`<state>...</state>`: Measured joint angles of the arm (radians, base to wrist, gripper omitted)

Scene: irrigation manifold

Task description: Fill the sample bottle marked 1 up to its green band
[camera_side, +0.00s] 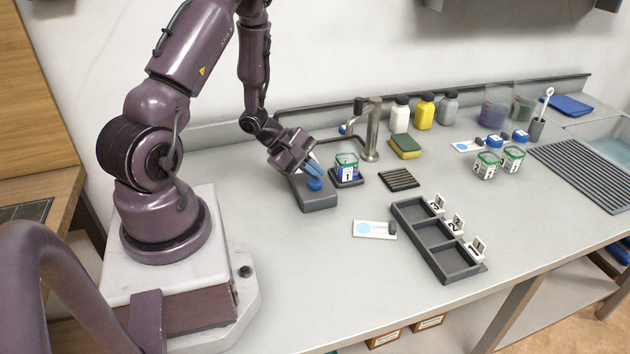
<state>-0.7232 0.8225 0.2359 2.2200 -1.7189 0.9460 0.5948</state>
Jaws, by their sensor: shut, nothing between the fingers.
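The sample bottle marked 1 (347,170) stands upright on a small dark stand (346,183). It is clear, with a green band near its top; its liquid level is too small to tell. A metal tap (374,132) rises just behind and to the right of it, its spout reaching left above the bottle. My gripper (314,174) is shut and empty, pointing down left of the bottle. Its fingertips are at a blue round knob (315,184) on a grey block (319,201); I cannot tell whether they touch it.
A slotted dark mat (399,180), a label card (374,230) and a dark tray with numbered compartments (421,236) lie to the right. Two more numbered bottles (486,166) (511,160) stand farther right. A sponge (405,146) and several jars (424,112) stand behind. The front counter is clear.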

